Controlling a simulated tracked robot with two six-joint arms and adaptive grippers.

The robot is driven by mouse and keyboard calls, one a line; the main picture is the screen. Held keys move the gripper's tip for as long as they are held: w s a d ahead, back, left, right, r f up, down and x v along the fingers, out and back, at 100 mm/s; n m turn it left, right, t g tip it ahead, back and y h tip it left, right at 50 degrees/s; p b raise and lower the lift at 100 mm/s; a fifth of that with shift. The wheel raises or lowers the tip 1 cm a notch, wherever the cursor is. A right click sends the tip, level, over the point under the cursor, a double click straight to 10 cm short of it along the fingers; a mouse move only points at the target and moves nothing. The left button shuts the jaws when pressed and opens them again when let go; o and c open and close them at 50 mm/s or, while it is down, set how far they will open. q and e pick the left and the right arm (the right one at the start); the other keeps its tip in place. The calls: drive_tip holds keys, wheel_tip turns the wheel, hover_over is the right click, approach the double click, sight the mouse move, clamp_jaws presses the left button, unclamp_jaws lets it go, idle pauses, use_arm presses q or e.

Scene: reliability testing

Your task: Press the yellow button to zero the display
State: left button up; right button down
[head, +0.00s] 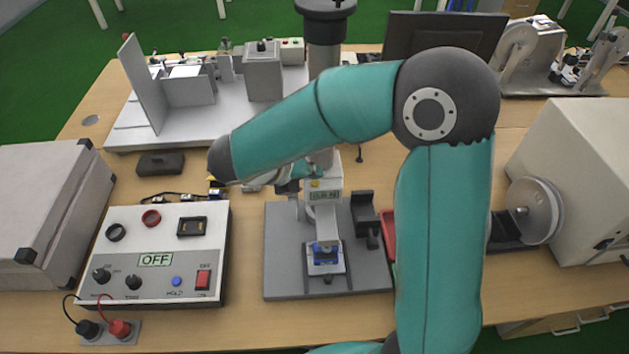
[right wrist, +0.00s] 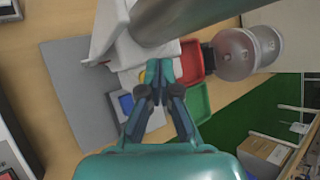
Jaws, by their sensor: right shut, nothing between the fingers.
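The test stand has a grey base plate (head: 285,250) and a white head with a small greenish display (head: 323,195); its digits are too small to read. The small yellow button (head: 315,183) is just above the display. My right gripper (head: 304,172) is shut and empty, close to the upper left of the button; I cannot tell whether it touches. My left gripper is not in view.
A control box (head: 155,260) marked OFF stands left of the stand. A blue part (head: 326,253) sits low on the stand. Red (right wrist: 192,62) and green (right wrist: 190,103) trays lie beside the stand. A large white machine (head: 575,170) stands at the right.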

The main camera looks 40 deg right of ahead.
sight(312, 183)
drive_tip(key=shift+f, duration=0.15)
idle(0.4)
drive_tip(key=shift+f, duration=0.25)
drive_tip(key=shift+f, duration=0.35)
idle(0.6)
drive_tip(key=shift+r, duration=0.1)
drive_tip(key=shift+r+p, duration=0.7)
drive_tip(key=shift+p, duration=0.05)
wheel_tip(312, 183, up, 5)
drive_tip(key=p, duration=0.5)
idle(0.5)
